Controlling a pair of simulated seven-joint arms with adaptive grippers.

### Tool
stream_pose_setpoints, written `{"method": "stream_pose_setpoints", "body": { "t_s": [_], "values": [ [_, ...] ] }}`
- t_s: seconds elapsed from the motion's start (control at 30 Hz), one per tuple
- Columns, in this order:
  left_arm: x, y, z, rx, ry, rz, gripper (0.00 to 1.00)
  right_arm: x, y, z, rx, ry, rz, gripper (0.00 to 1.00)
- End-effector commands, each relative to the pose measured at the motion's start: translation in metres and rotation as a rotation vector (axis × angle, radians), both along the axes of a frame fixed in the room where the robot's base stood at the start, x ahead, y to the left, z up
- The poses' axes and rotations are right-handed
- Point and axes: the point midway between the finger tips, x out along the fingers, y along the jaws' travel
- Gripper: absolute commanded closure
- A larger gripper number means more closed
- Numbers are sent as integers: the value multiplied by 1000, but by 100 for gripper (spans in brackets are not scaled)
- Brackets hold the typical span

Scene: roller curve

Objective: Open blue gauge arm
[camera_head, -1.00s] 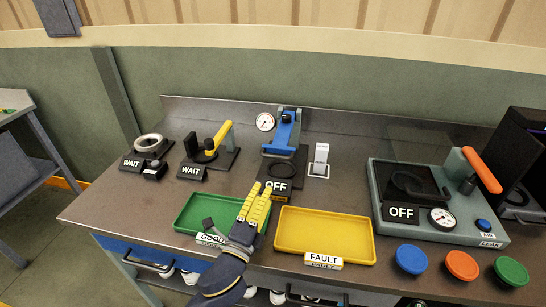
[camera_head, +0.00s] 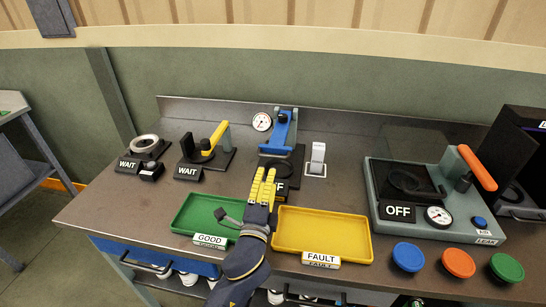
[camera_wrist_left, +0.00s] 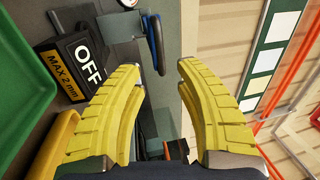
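My left gripper (camera_head: 264,174) has yellow fingers and is in front of this fixture, partly covering the OFF sign. In the left wrist view the gripper (camera_wrist_left: 158,68) is open, with nothing between its fingers. It is apart from the blue arm in the head view. My right gripper is not in view.
A round dial gauge (camera_head: 262,122) is left of the blue arm, and a white switch (camera_head: 317,160) is right. A green GOOD tray (camera_head: 183,224) and a yellow FAULT tray (camera_head: 350,243) lie in front. A yellow-handled fixture (camera_head: 208,152) stands left, an orange-handled leak station (camera_head: 478,168) right.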

Motion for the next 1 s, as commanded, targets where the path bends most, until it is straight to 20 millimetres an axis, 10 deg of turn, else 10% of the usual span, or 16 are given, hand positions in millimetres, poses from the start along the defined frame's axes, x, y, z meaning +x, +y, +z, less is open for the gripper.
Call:
{"method": "stream_pose_setpoints", "body": {
  "t_s": [0.5,1.0],
  "values": [
    [74,-10,14,1,-1,0,66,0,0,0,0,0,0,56],
    [87,-11,16,0,0,0,66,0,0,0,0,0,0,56]
  ]
}}
